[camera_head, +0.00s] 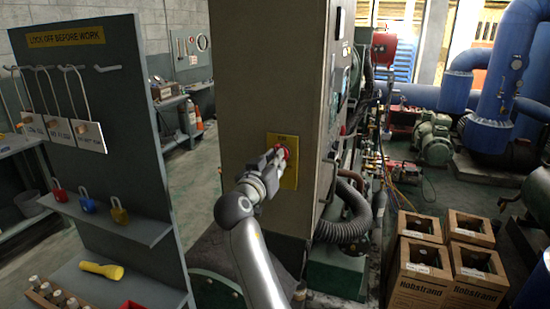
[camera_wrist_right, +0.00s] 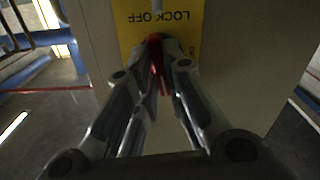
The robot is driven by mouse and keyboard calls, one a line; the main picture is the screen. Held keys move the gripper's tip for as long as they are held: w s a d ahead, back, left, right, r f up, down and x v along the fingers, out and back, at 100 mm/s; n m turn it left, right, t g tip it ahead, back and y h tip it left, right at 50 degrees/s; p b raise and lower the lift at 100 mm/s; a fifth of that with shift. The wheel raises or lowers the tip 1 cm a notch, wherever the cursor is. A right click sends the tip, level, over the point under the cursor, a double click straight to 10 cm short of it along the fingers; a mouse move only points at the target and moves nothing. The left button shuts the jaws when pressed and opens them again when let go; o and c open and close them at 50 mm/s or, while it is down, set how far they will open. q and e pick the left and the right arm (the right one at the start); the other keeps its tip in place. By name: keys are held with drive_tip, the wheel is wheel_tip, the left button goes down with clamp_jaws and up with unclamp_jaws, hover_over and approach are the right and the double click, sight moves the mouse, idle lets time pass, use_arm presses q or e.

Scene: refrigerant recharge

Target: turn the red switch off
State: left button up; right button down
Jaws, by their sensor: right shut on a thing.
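The red switch (camera_head: 284,152) sits on a yellow plate (camera_head: 290,178) on the side of the tall grey-beige cabinet. My right gripper (camera_head: 278,158) reaches up to it from below and covers most of it. In the right wrist view the gripper (camera_wrist_right: 163,50) has its fingertips closed together around the red handle (camera_wrist_right: 155,50). The yellow plate (camera_wrist_right: 188,32) there shows "LOCK OFF" upside down. The exact angle of the handle is hard to tell behind the fingers. My left gripper is not in view.
At left, a grey lockout board (camera_head: 128,105) holds hanging tags (camera_head: 58,130), red, blue and yellow padlocks (camera_head: 88,205) and a yellow flashlight (camera_head: 102,270). A thick black hose (camera_head: 350,215) and Robstrand boxes (camera_head: 425,275) stand to the right of the cabinet (camera_head: 262,75).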

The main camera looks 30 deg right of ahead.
drive_tip(key=n+p, duration=0.2)
drive_tip(key=shift+r+n, duration=0.1)
drive_tip(key=shift+n, duration=0.3)
idle(0.3)
drive_tip(key=shift+n+p, duration=2.2)
